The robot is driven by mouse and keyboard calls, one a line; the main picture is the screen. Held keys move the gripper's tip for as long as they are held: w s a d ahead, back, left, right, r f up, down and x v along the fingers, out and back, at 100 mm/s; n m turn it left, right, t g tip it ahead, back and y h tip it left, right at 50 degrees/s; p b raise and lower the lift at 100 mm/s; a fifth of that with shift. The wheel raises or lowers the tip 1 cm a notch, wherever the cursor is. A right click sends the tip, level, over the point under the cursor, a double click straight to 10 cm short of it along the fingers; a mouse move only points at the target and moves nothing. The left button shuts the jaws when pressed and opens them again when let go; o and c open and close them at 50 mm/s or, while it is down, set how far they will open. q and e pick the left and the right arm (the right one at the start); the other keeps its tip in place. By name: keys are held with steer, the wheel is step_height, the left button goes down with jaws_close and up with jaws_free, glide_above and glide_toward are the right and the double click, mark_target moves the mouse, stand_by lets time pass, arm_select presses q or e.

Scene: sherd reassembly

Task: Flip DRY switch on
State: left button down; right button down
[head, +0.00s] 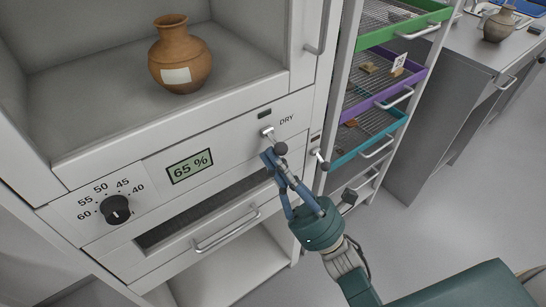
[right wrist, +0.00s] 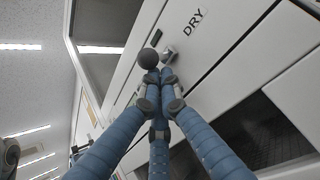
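The DRY switch (head: 267,132) is a small metal toggle with a dark ball knob, on the white cabinet panel below the "DRY" label. Its knob hangs out to the lower right of its base. It also shows in the right wrist view (right wrist: 168,55), with the ball just left of the base. My right gripper (head: 268,158) has its blue fingers drawn together, tips right beside the lever and just under the ball; I cannot tell whether they touch it. No object shows between the fingers. A small dark indicator window (head: 264,114) sits above the switch. My left gripper is out of view.
The panel also carries a "65 %" display (head: 190,167) and a black dial (head: 116,209). A brown jar (head: 180,54) stands in the chamber above. A second ball-ended lever (head: 319,157) is close on the right, beside a rack of coloured trays (head: 372,147). A drawer handle (head: 227,232) lies below.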

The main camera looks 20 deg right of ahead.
steer(key=shift+s+d+r, duration=0.1)
steer(key=shift+s+r, duration=0.15)
steer(key=shift+r, duration=0.2)
steer(key=shift+s+d+r, duration=0.1)
steer(key=shift+s+r, duration=0.15)
steer(key=shift+r, duration=0.2)
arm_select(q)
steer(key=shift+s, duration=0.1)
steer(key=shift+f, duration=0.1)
